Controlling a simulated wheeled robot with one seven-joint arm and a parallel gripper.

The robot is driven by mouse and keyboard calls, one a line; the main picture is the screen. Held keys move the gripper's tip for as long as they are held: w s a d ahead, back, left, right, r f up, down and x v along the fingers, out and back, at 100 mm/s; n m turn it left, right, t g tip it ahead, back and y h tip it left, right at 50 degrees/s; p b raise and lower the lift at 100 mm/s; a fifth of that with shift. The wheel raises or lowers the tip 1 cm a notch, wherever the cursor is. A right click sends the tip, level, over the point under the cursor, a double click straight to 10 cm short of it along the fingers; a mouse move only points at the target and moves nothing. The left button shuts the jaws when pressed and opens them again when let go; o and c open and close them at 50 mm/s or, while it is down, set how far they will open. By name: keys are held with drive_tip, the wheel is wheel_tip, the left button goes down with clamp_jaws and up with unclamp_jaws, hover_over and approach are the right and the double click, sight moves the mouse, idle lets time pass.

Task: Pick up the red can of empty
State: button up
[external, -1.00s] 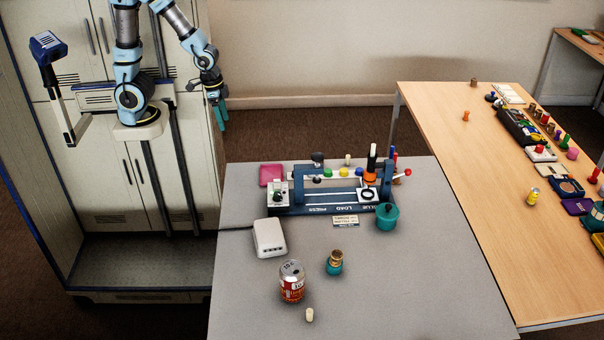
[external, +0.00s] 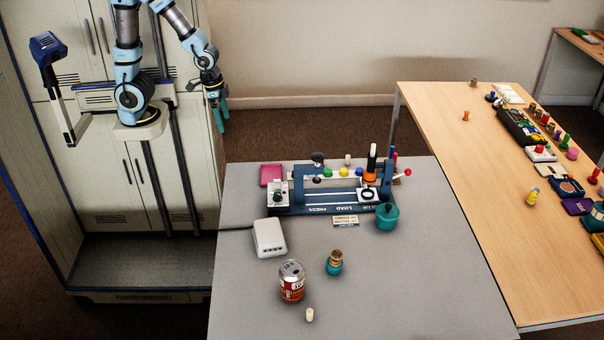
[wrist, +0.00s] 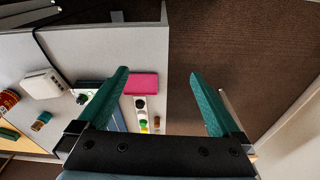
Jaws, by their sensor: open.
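The red can (external: 291,282) stands upright on the grey table (external: 420,290) near its front left, with a silver top and a red and white label. In the wrist view the can (wrist: 7,101) shows at the left edge, partly cut off by the frame. My gripper (external: 221,116) hangs beyond the table's far left corner, well away from the can. In the wrist view my gripper (wrist: 158,85) has its two teal fingers spread wide with nothing between them.
A white box (external: 270,238) with a cable stands behind the can. A teal jar with a cork-coloured top (external: 335,263) and a small cream peg (external: 309,315) are near it. A blue press rig (external: 325,200) fills the table's back. The table's right front is clear.

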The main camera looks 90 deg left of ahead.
wheel_tip(320, 180, up, 5)
drive_tip(key=w+d+m+t+h+b, duration=0.1)
drive_tip(key=w+d+t, duration=0.1)
drive_tip(key=w+d, duration=0.55)
drive_tip(key=w+d+f+m+t+h+b, duration=0.15)
drive_tip(key=w+d, duration=0.25)
drive_tip(key=d, duration=0.6)
drive_tip(key=w+d+r+m+t+h+b, duration=0.1)
drive_tip(key=w+d+t+h, duration=0.1)
drive_tip(key=w+d, duration=0.5)
drive_tip(key=s+d+m+t+h+b, duration=0.3)
drive_tip(key=d+t, duration=0.1)
drive_tip(key=d, duration=2.5)
drive_tip(key=p, duration=0.2)
approach(303, 282)
drive_tip(key=shift+n, duration=0.25)
drive_tip(key=x, duration=0.9)
drive_tip(key=shift+d+r, duration=0.15)
drive_tip(key=c, duration=1.6)
